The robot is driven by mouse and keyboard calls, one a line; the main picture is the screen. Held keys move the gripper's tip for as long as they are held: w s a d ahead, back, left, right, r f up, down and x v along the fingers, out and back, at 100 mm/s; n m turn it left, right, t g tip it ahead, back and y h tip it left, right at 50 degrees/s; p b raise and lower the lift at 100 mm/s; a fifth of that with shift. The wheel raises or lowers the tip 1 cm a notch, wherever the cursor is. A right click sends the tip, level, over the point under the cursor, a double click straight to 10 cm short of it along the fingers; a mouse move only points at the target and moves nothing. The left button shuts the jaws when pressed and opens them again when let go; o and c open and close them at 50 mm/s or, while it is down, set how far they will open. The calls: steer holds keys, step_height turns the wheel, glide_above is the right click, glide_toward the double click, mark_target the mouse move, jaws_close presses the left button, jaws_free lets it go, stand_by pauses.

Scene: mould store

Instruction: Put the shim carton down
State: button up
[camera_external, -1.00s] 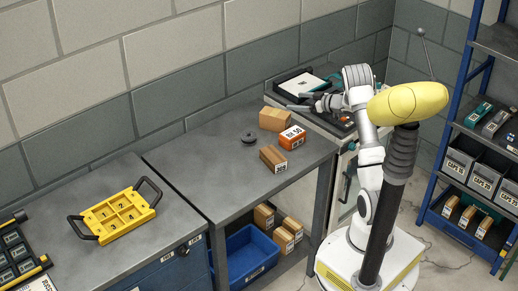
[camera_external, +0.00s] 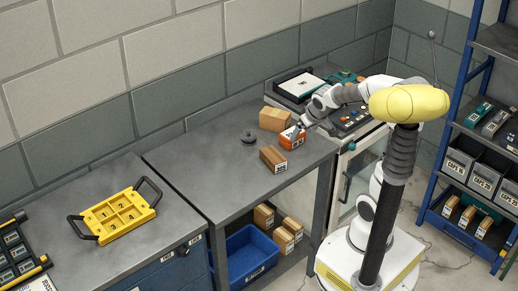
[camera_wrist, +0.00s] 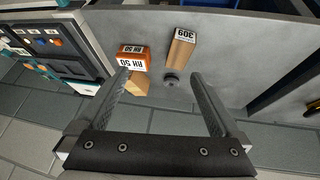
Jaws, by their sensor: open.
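I cannot tell which box is the shim carton. On the grey bench are an orange box (camera_external: 289,142) with a white label, a brown carton (camera_external: 271,160) in front of it and a tan carton (camera_external: 272,119) behind. In the wrist view, the orange box (camera_wrist: 132,62) reads "RH 50" and the brown carton (camera_wrist: 181,50) reads "309"; the tan carton (camera_wrist: 138,86) is partly hidden by the left finger. My gripper (camera_external: 298,132) is open, pointing down by the orange box, which it partly covers. The wrist view shows its fingers (camera_wrist: 159,74) apart with nothing held.
A dark round piece (camera_external: 249,137) lies on the bench (camera_external: 215,170), with bare room around it. A yellow tray (camera_external: 118,214) stands on the left bench. A blue bin (camera_external: 247,256) and cartons sit underneath. A panelled cabinet (camera_external: 345,130) adjoins at right.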

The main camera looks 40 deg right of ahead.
steer(key=s+a+r+y+p, duration=0.1)
steer(key=s+a+r, duration=0.3)
steer(key=s, duration=0.3)
steer(key=s+a+r+n+y+p, duration=0.1)
steer(key=s+a+r+p, duration=0.1)
steer(key=s+a+r, duration=0.3)
steer(key=s, duration=0.2)
steer(key=shift+s, duration=0.35)
